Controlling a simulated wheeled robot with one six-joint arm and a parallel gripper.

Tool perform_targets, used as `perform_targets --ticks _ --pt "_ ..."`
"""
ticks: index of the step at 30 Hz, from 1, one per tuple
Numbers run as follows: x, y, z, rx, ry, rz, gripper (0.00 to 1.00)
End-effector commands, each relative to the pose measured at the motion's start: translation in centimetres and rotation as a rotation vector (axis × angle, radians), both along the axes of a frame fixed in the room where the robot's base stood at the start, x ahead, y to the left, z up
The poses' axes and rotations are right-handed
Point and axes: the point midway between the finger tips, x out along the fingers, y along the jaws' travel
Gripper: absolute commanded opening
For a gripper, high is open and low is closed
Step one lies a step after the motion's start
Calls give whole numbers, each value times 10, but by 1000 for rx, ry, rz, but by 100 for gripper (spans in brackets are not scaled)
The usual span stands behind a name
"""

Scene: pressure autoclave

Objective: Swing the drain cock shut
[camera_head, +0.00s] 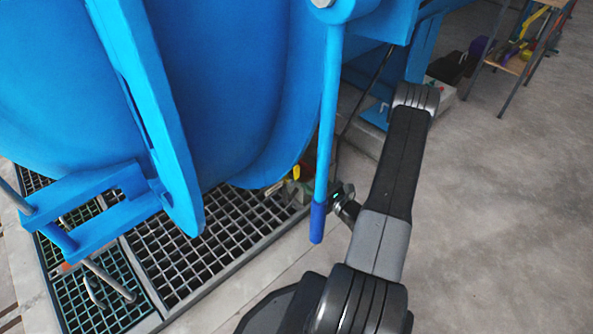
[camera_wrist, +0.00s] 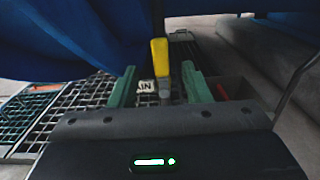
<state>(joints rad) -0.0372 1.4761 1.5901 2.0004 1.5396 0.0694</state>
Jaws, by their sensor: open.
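The drain cock's yellow lever (camera_wrist: 160,57) stands upright in the wrist view, on a grey metal stem. In the head view, a small part of the yellow lever (camera_head: 284,180) shows low beside the blue vessel. My gripper (camera_wrist: 159,70) is open, with one green finger on each side of the lever. Gaps show between the lever and both fingers, so it is not gripped. In the head view my gripper (camera_head: 300,191) is partly hidden behind a blue hanging bar. A white label (camera_wrist: 146,86) reading "AIN" is partly covered behind the stem.
The blue vessel (camera_head: 60,90) fills the left. The blue bar (camera_head: 327,120) with a dark blue grip hangs close in front of my wrist. A floor grating (camera_head: 200,262) lies below. Open concrete floor (camera_head: 500,220) is at the right, with a shelf (camera_head: 515,62) behind.

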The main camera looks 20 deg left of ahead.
Motion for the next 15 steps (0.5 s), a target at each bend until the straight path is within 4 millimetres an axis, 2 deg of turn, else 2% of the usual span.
perform_targets --ticks 3,9,15 --pt "9 25 -1 0 -5 6 44" --pt "23 58 -1 1 -4 4 44" --pt "31 75 0 1 -1 2 44"
